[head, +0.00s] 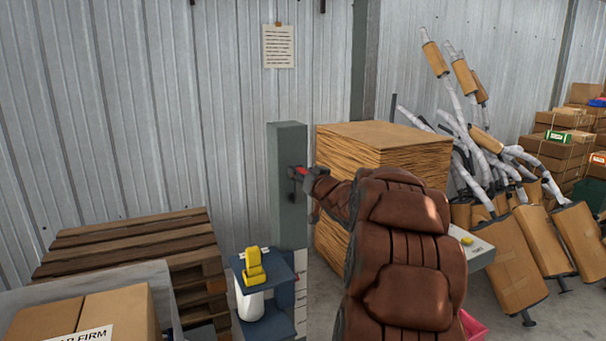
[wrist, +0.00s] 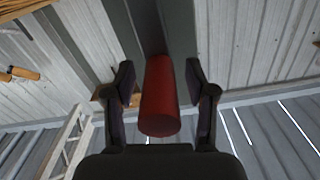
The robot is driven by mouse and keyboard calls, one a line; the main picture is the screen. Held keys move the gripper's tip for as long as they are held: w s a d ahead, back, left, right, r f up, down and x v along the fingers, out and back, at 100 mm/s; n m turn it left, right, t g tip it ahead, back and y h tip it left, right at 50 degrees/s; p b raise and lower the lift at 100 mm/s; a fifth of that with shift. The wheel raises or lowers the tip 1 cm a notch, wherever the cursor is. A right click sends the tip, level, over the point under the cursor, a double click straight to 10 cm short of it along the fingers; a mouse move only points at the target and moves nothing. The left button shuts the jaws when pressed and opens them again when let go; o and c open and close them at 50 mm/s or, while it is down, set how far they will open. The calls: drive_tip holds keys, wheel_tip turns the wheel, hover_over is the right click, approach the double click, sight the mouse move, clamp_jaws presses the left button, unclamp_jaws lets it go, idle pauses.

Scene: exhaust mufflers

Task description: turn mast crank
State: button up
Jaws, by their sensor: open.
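The mast (head: 287,180) is a grey-green upright post in front of the corrugated wall. The crank's red handle (head: 302,170) sticks out at the mast's front, partly hidden by my gripper (head: 306,180). In the wrist view the red crank handle (wrist: 160,98) points toward the camera, between the two dark fingers of my gripper (wrist: 161,85). The fingers stand apart on either side of the handle, with a gap showing at each side. The crank's arm and pivot are mostly hidden.
A stack of brown sheets (head: 345,185) stands right of the mast, close behind my arm. Wrapped mufflers (head: 515,260) lean farther right. Pallets (head: 140,245), a blue stand (head: 268,300) with a yellow-topped item (head: 255,268), and a box (head: 95,315) are at lower left.

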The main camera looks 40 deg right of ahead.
clamp_jaws()
idle(0.4)
